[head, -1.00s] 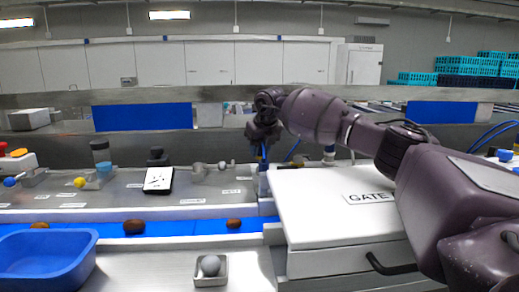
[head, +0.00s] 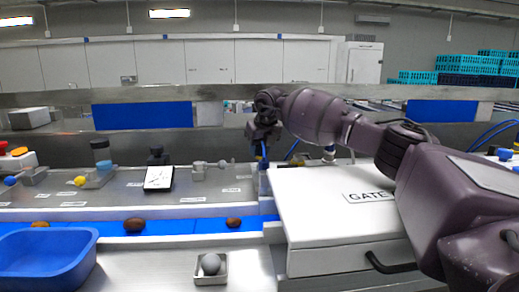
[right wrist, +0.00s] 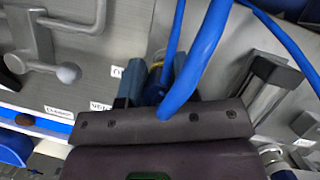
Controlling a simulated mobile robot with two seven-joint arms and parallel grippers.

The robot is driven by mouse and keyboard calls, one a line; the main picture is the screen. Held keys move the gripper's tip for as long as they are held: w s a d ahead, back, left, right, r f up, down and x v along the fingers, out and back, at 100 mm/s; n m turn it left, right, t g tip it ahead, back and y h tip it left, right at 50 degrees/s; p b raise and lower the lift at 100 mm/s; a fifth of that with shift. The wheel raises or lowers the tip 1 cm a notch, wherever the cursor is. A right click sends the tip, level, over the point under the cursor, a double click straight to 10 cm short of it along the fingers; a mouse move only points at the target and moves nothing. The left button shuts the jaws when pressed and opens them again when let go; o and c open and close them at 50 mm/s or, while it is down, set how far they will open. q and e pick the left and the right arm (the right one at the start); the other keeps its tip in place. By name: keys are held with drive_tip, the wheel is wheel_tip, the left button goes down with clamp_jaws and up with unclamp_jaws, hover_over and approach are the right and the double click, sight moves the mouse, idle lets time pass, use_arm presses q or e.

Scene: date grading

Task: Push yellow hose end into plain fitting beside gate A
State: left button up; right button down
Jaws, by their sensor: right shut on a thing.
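My right gripper (head: 262,152) reaches in from the right and points down at the left back corner of the white gate box (head: 325,225). In the right wrist view, it (right wrist: 155,88) is shut on a blue hose (right wrist: 205,50) with a yellow band (right wrist: 153,78) at its end. The hose loops up and out of that picture. The fitting's mouth is hidden by the gripper. My left gripper is not in view.
A blue belt (head: 180,226) carries several brown dates along the front. A blue tub (head: 45,262) stands front left, and a small tray with a grey ball (head: 211,264) front centre. A lever with a ball knob (right wrist: 68,74) stands left of the gripper. Labels line the steel deck.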

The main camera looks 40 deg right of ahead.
drive_tip(key=shift+f+b, duration=0.35)
drive_tip(key=shift+f, duration=0.55)
idle(0.6)
